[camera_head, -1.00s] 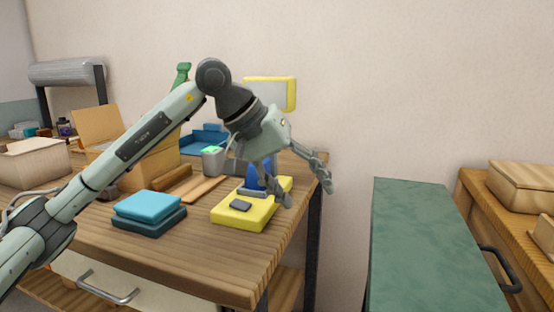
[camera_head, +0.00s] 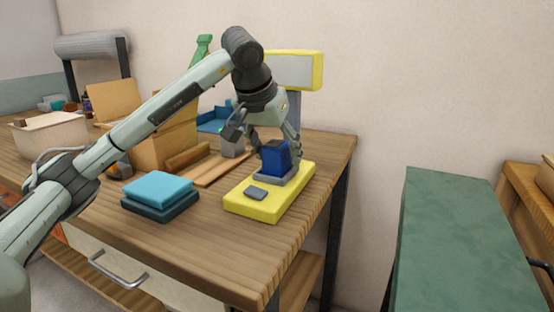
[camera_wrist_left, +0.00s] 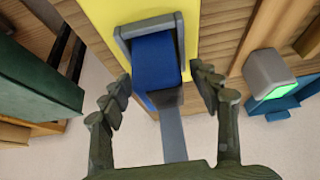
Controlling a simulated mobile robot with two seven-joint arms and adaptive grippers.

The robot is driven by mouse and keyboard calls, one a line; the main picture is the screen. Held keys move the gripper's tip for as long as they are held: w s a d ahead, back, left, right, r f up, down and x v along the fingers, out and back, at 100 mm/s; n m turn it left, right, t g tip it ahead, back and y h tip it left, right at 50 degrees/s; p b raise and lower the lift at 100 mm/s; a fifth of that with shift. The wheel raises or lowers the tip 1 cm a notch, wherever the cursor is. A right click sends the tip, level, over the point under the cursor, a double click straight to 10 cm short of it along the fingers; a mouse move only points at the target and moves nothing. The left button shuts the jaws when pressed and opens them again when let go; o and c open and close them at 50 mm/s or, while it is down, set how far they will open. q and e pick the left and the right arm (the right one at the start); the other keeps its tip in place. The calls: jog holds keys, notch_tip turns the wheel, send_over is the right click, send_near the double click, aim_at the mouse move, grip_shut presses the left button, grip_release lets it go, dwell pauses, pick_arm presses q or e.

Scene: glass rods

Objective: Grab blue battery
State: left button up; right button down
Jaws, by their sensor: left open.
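The blue battery (camera_head: 275,157) stands upright in a grey holder on the yellow scale-like base (camera_head: 257,206), near the table's right end. It also shows in the left wrist view (camera_wrist_left: 155,62), with the grey holder (camera_wrist_left: 149,24) around its far end. My right gripper is in neither view.
A yellow-framed display (camera_head: 308,70) on a grey post rises behind the battery. Teal folded cloths or books (camera_head: 158,190) lie left of the base. A grey block with a green top (camera_wrist_left: 268,75) stands nearby. A green cabinet top (camera_head: 455,240) is at the right.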

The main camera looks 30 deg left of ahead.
pick_arm(q)
grip_shut()
dwell(0.5)
jog(key=shift+r, duration=0.1)
